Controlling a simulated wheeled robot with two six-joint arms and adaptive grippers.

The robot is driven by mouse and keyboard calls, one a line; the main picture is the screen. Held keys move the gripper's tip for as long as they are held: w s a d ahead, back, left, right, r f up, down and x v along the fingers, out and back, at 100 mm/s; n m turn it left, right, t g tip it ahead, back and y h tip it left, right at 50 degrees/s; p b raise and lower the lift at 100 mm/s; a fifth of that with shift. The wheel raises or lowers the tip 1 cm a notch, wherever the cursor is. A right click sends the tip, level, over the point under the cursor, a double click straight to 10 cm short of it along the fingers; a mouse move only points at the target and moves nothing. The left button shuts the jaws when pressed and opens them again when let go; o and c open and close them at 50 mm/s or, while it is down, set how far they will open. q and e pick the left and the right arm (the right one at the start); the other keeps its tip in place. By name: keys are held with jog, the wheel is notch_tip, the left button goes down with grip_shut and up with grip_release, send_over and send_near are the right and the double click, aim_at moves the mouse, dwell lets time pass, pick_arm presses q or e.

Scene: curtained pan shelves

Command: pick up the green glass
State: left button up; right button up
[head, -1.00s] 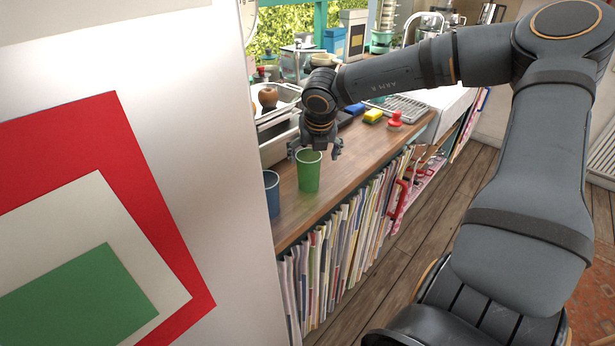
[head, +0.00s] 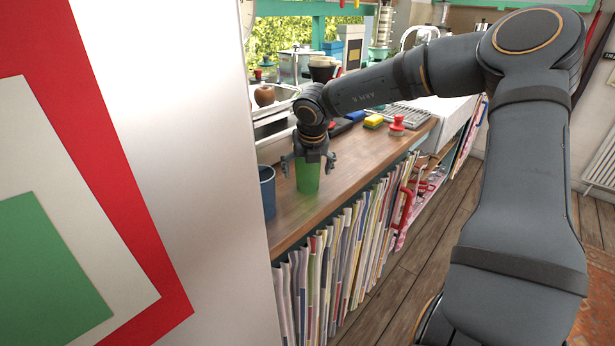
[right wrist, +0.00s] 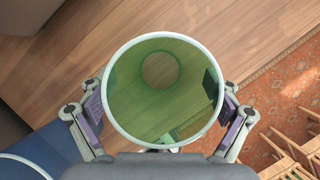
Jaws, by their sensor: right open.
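The green glass (head: 308,181) stands upright on the wooden counter (head: 345,178), near its front edge. In the right wrist view I look down into the open mouth of the green glass (right wrist: 160,115). My right gripper (head: 308,165) is over the glass, with its open fingers on either side of the rim; the right wrist view also shows the fingers (right wrist: 162,118) flanking it. Whether a finger touches the glass I cannot tell. The gripper hides part of the glass's rim in the head view. My left gripper is not in view.
A blue glass (head: 267,192) stands just left of the green one, beside a white panel (head: 205,170). A striped curtain (head: 345,245) hangs below the counter edge.

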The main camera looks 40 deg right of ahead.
jog(key=shift+w+d+f, duration=0.2)
jog(key=shift+f, duration=0.3)
jog(key=shift+s+r, duration=0.1)
jog(key=shift+c, duration=0.2)
jog(key=shift+a, duration=0.1)
jog(key=c, duration=1.4)
